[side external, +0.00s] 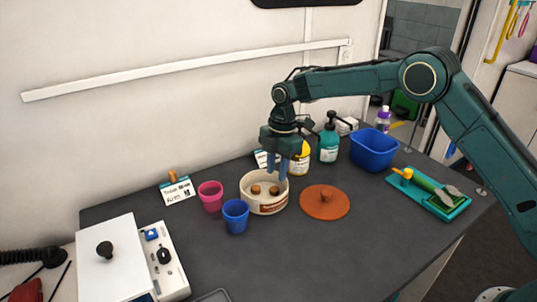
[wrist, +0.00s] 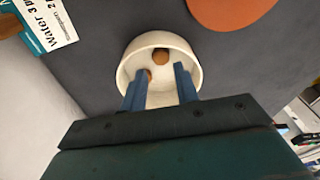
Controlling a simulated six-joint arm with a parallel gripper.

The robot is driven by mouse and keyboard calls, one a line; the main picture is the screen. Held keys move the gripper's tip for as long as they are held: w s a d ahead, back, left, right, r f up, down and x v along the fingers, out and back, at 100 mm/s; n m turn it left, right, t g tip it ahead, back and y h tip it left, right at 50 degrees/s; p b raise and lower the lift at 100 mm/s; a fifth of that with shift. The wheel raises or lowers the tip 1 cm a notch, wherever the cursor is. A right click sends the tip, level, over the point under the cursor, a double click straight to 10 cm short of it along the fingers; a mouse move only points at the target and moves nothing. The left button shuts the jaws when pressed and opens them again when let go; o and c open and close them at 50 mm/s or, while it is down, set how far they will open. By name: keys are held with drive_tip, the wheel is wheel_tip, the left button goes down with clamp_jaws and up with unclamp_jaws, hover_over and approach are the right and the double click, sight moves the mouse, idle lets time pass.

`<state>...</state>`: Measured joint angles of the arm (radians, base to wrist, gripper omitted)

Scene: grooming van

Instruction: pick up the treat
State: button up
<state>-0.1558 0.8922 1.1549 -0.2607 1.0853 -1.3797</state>
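Two small brown round treats lie inside a cream bowl (side external: 251,203) with a brown label on its front. One treat (side external: 256,189) is at the left and the other treat (side external: 274,190) is at the right in the side view. In the wrist view the gripper (wrist: 159,84) is open, with nothing held between the fingers.
An orange lid (side external: 325,203) lies right of the bowl. A pink cup (side external: 210,196) and a blue cup (side external: 235,216) stand close on its left. Bottles (side external: 328,143) and a blue tub (side external: 374,150) stand behind. The front middle of the dark table is clear.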

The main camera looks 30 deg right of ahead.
sight(275, 188)
drive_tip(key=shift+f, duration=0.1)
drive_tip(key=shift+s+a+f, duration=0.1)
drive_tip(key=shift+a+f, duration=0.05)
drive_tip(key=shift+f, duration=1.1)
drive_tip(key=shift+a+f, duration=0.15)
drive_tip(key=shift+f, duration=1.1)
drive_tip(key=c, duration=0.6)
